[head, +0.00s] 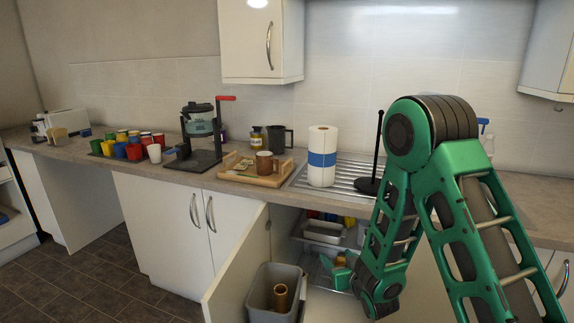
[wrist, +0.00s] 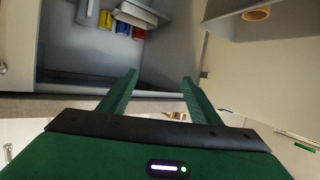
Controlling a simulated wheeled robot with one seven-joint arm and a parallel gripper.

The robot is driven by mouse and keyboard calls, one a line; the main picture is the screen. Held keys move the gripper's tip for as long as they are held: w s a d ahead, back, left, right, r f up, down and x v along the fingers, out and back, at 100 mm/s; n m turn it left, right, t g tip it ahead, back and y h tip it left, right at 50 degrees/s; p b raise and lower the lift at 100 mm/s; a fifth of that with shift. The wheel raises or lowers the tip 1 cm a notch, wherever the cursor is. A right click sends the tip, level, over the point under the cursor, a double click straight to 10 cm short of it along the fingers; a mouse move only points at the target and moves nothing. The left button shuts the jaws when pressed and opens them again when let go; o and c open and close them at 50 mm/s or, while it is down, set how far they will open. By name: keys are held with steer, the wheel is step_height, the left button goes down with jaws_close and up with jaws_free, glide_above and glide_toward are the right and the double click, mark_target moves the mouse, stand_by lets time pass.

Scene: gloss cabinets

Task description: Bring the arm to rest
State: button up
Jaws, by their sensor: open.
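My green arm reaches down in front of the counter in the head view. My gripper (head: 328,267) is low, at the mouth of an open lower cabinet (head: 258,240). In the wrist view my gripper (wrist: 160,78) has its two fingers spread apart, with nothing between them. My arm hides part of the cabinet opening in the head view.
The open cabinet door (head: 238,275) stands left of my gripper, with a grey bin (head: 262,275) holding a brown cylinder (head: 280,297).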

steer(key=s+d+r+m+g+h, duration=0.35)
steer(key=s+d, duration=0.35)
steer(key=d, duration=0.4)
steer(key=s+d+r+m+g+h, duration=0.2)
steer(key=s+d+r+g, duration=0.4)
steer(key=d, duration=0.5)
steer(key=s+d+r+m+g+y, duration=0.1)
steer(key=s+r, duration=0.1)
steer(key=s, duration=0.8)
steer(key=s+r+m+g, duration=0.1)
steer(key=s+r+g, duration=0.1)
steer(key=s, duration=0.8)
steer(key=s+d+r+m+g+y, duration=0.1)
steer(key=s+r, duration=0.2)
steer(key=s, duration=0.7)
steer(key=shift+s+d+m+y, duration=0.25)
steer(key=shift+d+m+y, duration=0.05)
steer(key=shift+m+y, duration=0.05)
steer(key=shift+w+g, duration=0.15)
steer(key=shift+g, duration=0.1)
